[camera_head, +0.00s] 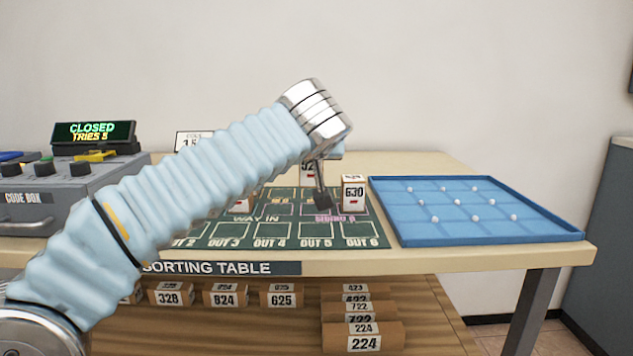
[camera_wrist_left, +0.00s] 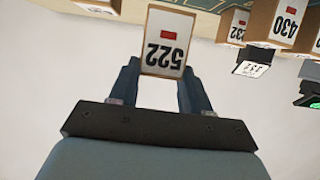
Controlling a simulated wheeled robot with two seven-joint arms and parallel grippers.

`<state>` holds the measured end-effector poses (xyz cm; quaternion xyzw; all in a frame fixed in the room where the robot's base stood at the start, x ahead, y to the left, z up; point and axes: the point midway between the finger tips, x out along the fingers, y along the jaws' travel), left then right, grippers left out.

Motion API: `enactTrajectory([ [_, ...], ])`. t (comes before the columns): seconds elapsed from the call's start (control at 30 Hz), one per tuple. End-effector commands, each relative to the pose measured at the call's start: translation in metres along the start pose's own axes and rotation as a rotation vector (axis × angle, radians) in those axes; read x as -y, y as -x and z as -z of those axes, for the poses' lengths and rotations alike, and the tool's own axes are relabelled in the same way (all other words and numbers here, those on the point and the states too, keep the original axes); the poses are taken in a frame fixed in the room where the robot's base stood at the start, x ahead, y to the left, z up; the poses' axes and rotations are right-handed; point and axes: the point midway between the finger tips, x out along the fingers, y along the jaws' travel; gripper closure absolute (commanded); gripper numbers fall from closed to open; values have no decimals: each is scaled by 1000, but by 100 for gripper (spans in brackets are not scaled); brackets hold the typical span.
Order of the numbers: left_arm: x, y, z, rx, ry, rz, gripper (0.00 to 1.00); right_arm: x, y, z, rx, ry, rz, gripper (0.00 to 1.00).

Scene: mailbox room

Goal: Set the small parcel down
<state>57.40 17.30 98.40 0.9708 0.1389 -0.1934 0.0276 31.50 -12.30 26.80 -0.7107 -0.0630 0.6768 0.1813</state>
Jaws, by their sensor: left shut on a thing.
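The small parcel (camera_wrist_left: 165,42), a brown box with a white label reading 522 and a red mark, is between the fingers of my left gripper (camera_wrist_left: 158,68), which is shut on it. In the wrist view its label appears upside down. In the head view a parcel label beginning 52 (camera_head: 308,169) shows partly behind my left wrist, above the green sorting mat (camera_head: 285,243). My left gripper (camera_head: 321,196) hangs over the right part of the mat, largely hidden by the arm. I cannot tell whether the parcel touches the mat. My right gripper is not in view.
A parcel marked 630 (camera_head: 353,192) stands close right of my gripper. A blue tray (camera_head: 470,240) with small white balls lies further right. The code box (camera_head: 60,190), with a CLOSED display (camera_head: 93,131), stands left. Several parcels lie on the shelf below. A parcel marked 430 (camera_wrist_left: 283,22) shows in the wrist view.

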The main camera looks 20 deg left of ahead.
Motion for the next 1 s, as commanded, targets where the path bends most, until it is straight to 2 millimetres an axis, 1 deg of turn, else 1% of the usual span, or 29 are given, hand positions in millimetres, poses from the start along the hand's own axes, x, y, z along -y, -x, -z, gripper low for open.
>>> enactTrajectory([
  [0.03,-1,-5,-3,0,0,0,86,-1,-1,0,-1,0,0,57],
  [0.17,-4,-14,-8,0,0,0,86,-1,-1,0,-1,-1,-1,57],
  [0.27,-7,-29,-17,1,-2,1,86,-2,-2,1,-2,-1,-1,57],
  [0.3,-8,-35,-21,1,-2,1,86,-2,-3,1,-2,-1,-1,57],
  [0.4,-8,-40,-38,1,-2,0,86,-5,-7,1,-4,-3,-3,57],
  [0.5,-8,-43,-45,-1,-1,-1,86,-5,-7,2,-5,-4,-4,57],
  [0.77,-8,-43,-46,-1,1,-1,86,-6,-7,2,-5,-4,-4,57],
  [0.9,-8,-45,-50,-1,1,-1,86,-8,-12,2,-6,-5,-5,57],
  [0.93,-8,-45,-50,-1,1,-1,51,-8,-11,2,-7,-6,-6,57],
  [1.0,-8,-44,-48,-1,0,-1,40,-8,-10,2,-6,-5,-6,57],
])
